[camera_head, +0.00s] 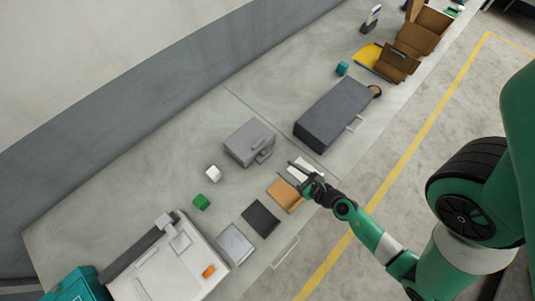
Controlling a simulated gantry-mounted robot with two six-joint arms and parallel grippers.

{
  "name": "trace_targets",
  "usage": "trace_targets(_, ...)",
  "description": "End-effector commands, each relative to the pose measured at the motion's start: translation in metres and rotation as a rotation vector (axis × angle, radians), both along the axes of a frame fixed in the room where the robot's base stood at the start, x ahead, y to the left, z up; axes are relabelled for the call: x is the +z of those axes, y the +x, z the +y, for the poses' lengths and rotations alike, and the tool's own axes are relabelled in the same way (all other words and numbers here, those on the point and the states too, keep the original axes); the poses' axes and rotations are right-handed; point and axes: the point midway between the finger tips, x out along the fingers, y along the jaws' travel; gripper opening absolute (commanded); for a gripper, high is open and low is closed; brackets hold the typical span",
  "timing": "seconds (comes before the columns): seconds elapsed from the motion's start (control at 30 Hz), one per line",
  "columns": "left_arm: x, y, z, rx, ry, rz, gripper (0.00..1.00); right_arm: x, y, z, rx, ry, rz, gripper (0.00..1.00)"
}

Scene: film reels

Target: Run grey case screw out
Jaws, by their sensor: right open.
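A grey case (249,142) sits near the middle of the bench, with a small part sticking out on its front right side. No separate screw can be made out at this size. My right gripper (296,173) is open and empty, to the right of and a little below the case, apart from it. It is over or just above a flat white piece (302,166), partly covering it; its height is hard to tell. My left gripper is not in view.
Flat orange-brown (285,195), black (261,218) and grey (235,244) pieces lie along the front. A long dark grey box (334,113) stands right. A white machine (170,265) fills the lower left.

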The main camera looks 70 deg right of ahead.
Motion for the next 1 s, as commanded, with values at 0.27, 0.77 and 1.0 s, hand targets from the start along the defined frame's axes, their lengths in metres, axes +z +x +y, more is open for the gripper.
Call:
trace_targets(0.27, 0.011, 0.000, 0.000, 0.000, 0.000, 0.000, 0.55, -0.016, 0.044, -0.022, 0.003, -0.002, -0.004, 0.55)
trace_targets(0.77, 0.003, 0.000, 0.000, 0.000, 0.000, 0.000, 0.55, -0.042, 0.094, -0.048, 0.001, 0.000, -0.003, 0.55)
trace_targets(1.0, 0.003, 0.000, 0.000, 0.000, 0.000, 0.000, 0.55, -0.041, 0.093, -0.047, 0.001, 0.000, -0.003, 0.39)
